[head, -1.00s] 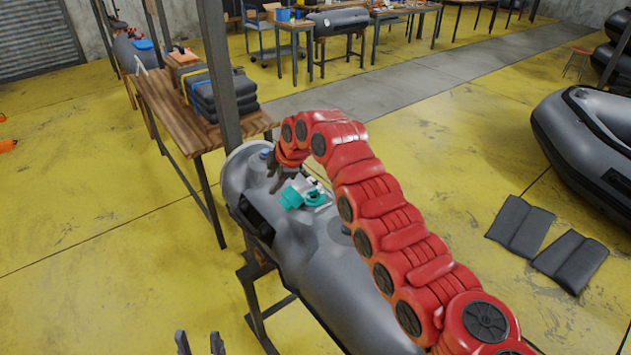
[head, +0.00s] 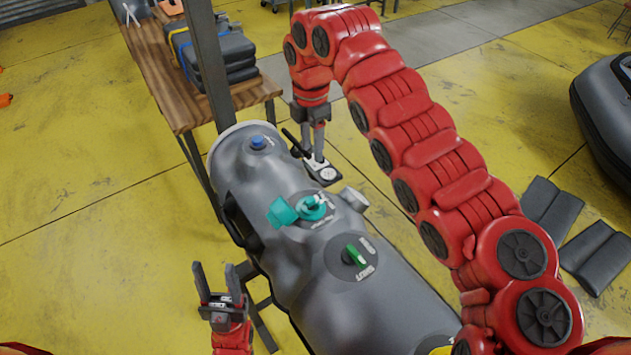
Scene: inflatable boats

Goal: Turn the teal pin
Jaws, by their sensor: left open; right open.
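The teal pin (head: 313,207) sits in a round plate with white marks on top of a grey inflatable tube (head: 300,275). A wider teal piece (head: 282,212) juts out to its left; I cannot tell whether the two are joined. My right gripper (head: 313,154) is open, pointing down above and beyond the teal pin, apart from it. Its fingers are close to a black lever on a small white-marked plate (head: 322,172); contact is unclear. My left gripper (head: 214,267) is open and empty, fingers up, left of the tube and nearer to me than the pin.
A green switch (head: 354,255) on a dark labelled disc sits nearer on the tube. A blue button (head: 258,142) is at its far end. A grey knob (head: 354,200) stands right of the pin. A post (head: 208,70) and wooden table (head: 165,75) stand beyond.

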